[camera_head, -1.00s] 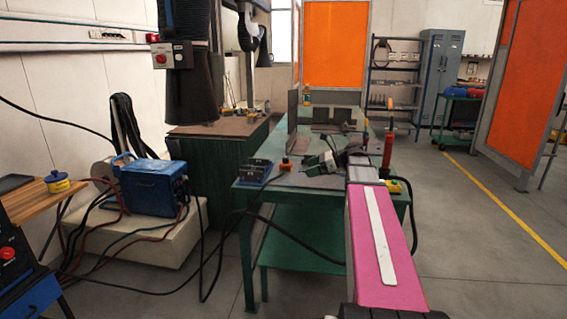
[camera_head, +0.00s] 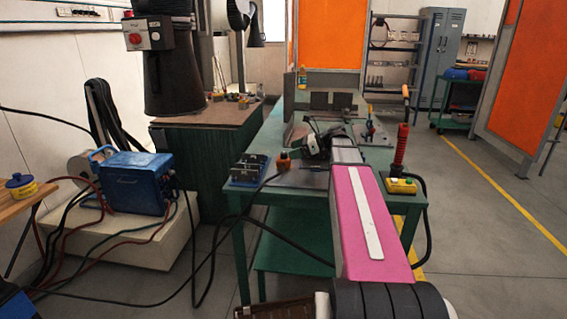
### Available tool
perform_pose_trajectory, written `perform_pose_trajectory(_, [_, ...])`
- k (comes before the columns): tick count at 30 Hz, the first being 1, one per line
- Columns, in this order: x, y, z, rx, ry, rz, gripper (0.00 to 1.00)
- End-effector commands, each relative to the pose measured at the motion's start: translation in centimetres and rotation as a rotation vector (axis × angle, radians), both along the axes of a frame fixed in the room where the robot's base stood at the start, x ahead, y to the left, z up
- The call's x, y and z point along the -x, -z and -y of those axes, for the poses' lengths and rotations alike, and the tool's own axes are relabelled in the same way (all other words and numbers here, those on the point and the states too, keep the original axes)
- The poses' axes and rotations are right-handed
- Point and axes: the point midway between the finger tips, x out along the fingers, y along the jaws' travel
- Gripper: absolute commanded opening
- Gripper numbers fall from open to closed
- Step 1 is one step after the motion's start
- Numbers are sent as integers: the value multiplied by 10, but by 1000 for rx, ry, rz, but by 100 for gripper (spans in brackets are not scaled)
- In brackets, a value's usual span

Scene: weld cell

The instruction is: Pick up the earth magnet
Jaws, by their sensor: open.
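The likely earth magnet (camera_head: 283,162) is a small orange-brown block with a dark cable. It sits upright on the near left part of the green table (camera_head: 241,198), beside the dark blocks. Its cable runs over the table's front edge. My pink arm reaches over the table from the lower right. My gripper (camera_head: 307,152) is at the arm's far end, to the right of the magnet and apart from it. It is open and looks empty, though the fingers are small and partly hidden by the wrist.
Dark blocks in a blue holder (camera_head: 249,169) stand left of the magnet. A red-handled upright tool (camera_head: 401,147) and a yellow control box (camera_head: 401,186) are at the table's right edge. A blue welder (camera_head: 137,182) and loose cables lie left.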

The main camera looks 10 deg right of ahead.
Motion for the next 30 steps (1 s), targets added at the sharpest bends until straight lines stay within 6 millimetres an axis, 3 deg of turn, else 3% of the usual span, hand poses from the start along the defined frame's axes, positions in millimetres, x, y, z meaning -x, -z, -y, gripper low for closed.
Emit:
perform_pose_trajectory(18, [-18, 30, -56, 0, -1, 0, 87])
perform_pose_trajectory(26, [-19, 31, -61, 0, 0, 1, 87])
perform_pose_trajectory(29, [-19, 31, -61, 0, 0, 1, 61])
perform_pose_trajectory(30, [-19, 31, -61, 0, 0, 1, 48])
